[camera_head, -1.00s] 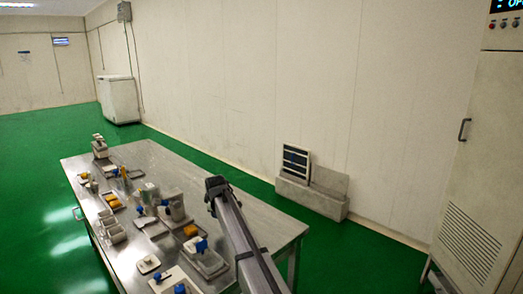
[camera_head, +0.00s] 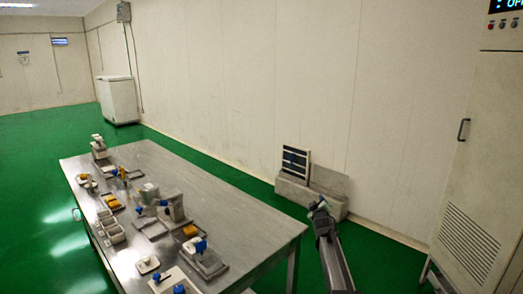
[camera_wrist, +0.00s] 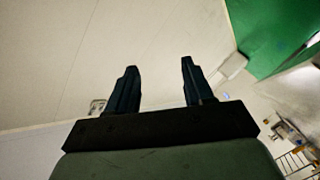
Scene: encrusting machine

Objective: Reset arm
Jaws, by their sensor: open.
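My gripper (camera_head: 319,205) is at the end of my arm, to the right of the steel table (camera_head: 235,208) in the head view. It is over the green floor side, in front of the low grey block by the wall. In the wrist view my gripper (camera_wrist: 159,80) shows two dark fingers spread apart with nothing between them. Behind the fingers is a pale wall or panel surface.
The table holds several trays, white containers (camera_head: 109,228) and items with blue and yellow parts. A tall pale cabinet (camera_head: 487,130) stands at the right. A grey block (camera_head: 293,194) with a dark panel sits by the wall. Green floor (camera_head: 385,268) lies open between table and cabinet.

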